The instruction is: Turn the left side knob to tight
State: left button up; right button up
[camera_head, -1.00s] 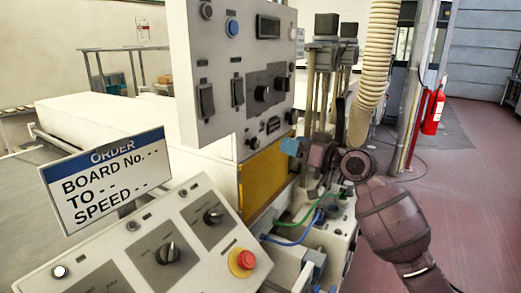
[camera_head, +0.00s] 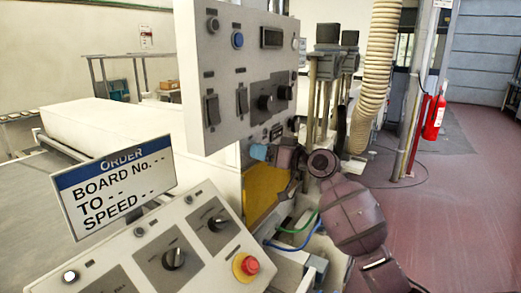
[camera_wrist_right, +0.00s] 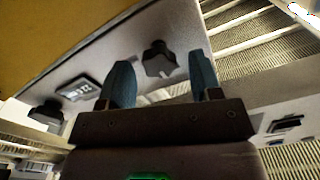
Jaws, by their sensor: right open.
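In the head view my right gripper (camera_head: 258,152) covers the knob's place at the panel's lower edge. The gripper (camera_wrist_right: 158,85) is open and empty. A second dark knob (camera_wrist_right: 45,112) is on the same strip, past a small display plate (camera_wrist_right: 80,91). The knob's pointer setting is too dark to read. My left gripper is out of view.
A sloped console (camera_head: 150,255) with dark knobs and a red button (camera_head: 249,266) stands below the panel. An order sign (camera_head: 113,188) stands behind it. A yellow plate (camera_head: 265,190) and blue and green cables (camera_head: 290,243) lie under my right arm.

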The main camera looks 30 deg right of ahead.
jog(key=shift+w+a, duration=0.3)
jog(key=shift+w, duration=0.25)
jog(key=shift+c, duration=0.3)
